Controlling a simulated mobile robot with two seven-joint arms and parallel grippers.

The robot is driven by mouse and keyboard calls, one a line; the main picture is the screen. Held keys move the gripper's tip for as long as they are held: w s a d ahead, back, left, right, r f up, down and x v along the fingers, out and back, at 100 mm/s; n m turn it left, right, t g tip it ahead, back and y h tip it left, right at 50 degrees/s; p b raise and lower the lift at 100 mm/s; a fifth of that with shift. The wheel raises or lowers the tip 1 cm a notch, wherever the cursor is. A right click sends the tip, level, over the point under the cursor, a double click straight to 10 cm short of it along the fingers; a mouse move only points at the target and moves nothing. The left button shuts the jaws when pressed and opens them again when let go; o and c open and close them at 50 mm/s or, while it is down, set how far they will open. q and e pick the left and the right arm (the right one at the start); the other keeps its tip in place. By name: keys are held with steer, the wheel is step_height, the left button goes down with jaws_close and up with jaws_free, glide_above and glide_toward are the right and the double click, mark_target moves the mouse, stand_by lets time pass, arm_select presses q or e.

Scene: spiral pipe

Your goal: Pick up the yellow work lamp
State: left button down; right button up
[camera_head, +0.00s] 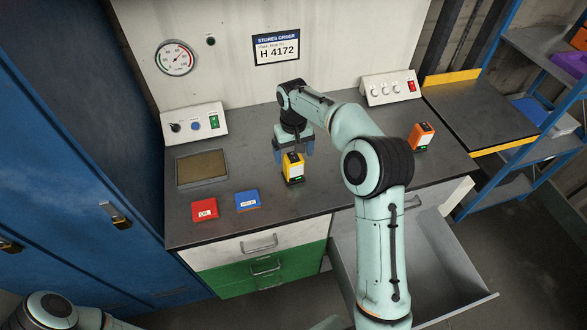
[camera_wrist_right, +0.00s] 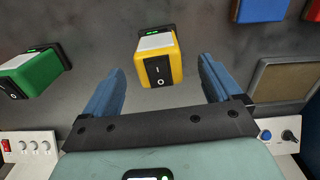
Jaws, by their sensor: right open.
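The yellow work lamp (camera_head: 293,168) stands upright on the grey bench top, near the middle. In the wrist view the yellow lamp (camera_wrist_right: 160,64) shows a black switch and lies in line with the gap between my fingers. My right gripper (camera_head: 293,151) is open and empty, low over the bench just behind the lamp in the head view. Its two blue fingers (camera_wrist_right: 161,84) are spread wider than the lamp and appear apart from it. I cannot tell the exact gap in depth. My left gripper is not in view.
A green switch box (camera_wrist_right: 32,72) stands beside the lamp, hidden in the head view. An orange one (camera_head: 422,137) stands farther right. Red (camera_head: 204,209) and blue (camera_head: 247,200) boxes lie at left. Control panels (camera_head: 390,88) stand at the back. An open drawer (camera_head: 420,262) juts out below.

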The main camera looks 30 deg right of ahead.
mark_target(293, 168)
steer(key=shift+w+d+f, duration=0.1)
steer(key=shift+w+f, duration=0.05)
steer(key=shift+f, duration=1.25)
steer(key=shift+w+d+f, duration=0.1)
steer(key=shift+w+f, duration=0.05)
steer(key=shift+f, duration=1.2)
steer(key=c, duration=1.1)
steer(key=shift+r, duration=0.1)
steer(key=shift+c, duration=0.9)
steer(key=shift+r, duration=0.1)
